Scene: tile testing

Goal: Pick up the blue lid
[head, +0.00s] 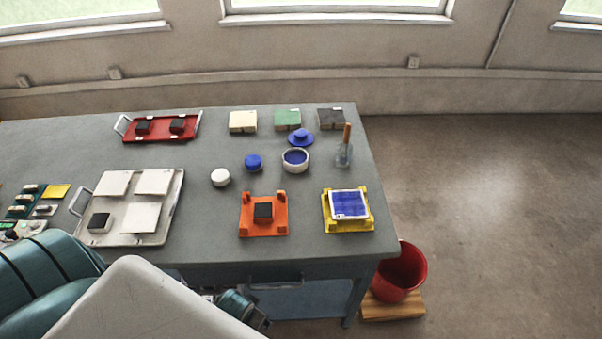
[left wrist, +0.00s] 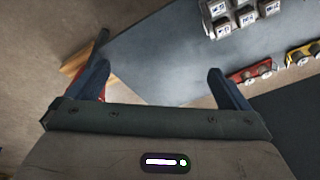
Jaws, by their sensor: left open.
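The blue lid (head: 301,138) is a flat disc with a raised knob. It lies on the grey table (head: 215,225) toward the back, just behind a round white pot (head: 295,167) with blue contents. A smaller blue round piece (head: 253,162) sits left of the pot. My left gripper (left wrist: 157,72) is open, with nothing between its two dark fingers in the left wrist view. The lid cannot be made out there. In the head view, my arm parts fill the lower left and no fingertips show clearly. My right gripper is not in view.
Cream, green and dark blocks (head: 288,119) stand behind the lid. A glass holding a brown-handled tool (head: 344,155) is to its right. Orange (head: 264,229) and yellow (head: 348,226) stands are in front. A red bucket (head: 400,272) stands beyond the table's right edge.

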